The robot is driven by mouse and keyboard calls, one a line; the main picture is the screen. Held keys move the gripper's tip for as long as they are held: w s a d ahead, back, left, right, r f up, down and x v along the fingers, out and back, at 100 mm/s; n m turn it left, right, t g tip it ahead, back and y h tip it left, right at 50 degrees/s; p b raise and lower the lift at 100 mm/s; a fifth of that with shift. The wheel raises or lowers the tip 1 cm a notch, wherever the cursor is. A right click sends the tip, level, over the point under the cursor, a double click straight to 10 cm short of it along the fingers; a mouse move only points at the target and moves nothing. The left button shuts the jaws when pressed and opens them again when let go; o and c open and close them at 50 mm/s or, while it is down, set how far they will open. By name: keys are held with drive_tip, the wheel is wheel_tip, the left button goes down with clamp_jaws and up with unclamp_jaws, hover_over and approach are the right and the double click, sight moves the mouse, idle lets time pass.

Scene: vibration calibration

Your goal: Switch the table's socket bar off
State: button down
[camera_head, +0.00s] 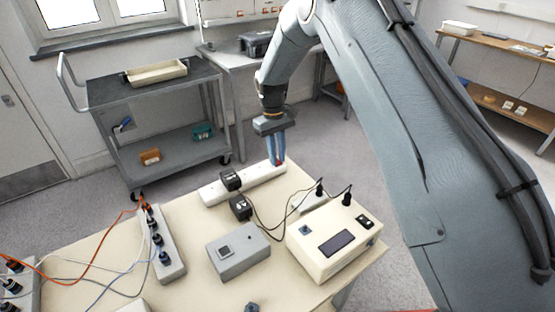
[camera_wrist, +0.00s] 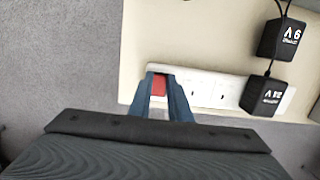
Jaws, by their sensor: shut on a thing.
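The table's white socket bar (camera_head: 255,178) lies along the far edge of the cream table. Its red switch (camera_wrist: 159,86) is at the end under my gripper, on the right in the head view. My gripper (camera_head: 279,163) points down with its blue fingertips at the switch. In the wrist view the fingertips (camera_wrist: 161,80) sit on either side of the red switch and are shut on it. The fingers hide part of the switch, and I cannot tell its on or off position. A black adapter (camera_wrist: 263,95) sits on the bar.
A second black adapter (camera_head: 240,207) is beside the bar. A grey box (camera_head: 238,254) and a cream instrument (camera_head: 331,246) stand nearer, with cables between. Another socket bar (camera_head: 161,244) with several plugs is at left. A grey cart (camera_head: 165,165) stands behind the table.

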drive_tip(key=shift+w+a+f+g+h+b, duration=0.1)
drive_tip(key=shift+w+f+g+h+b, duration=0.15)
drive_tip(key=shift+b, duration=0.4)
drive_tip(key=shift+s+r+g, duration=0.1)
drive_tip(key=shift+r+g, duration=0.15)
drive_tip(key=shift+r, duration=0.05)
drive_tip(key=c, duration=1.6)
unclamp_jaws()
drive_tip(key=shift+c, duration=0.2)
drive_tip(key=shift+r, duration=0.1)
drive_tip(key=b+v, duration=0.2)
drive_tip(key=v, duration=0.5)
drive_tip(key=shift+a+r, duration=0.2)
drive_tip(key=shift+r, duration=0.1)
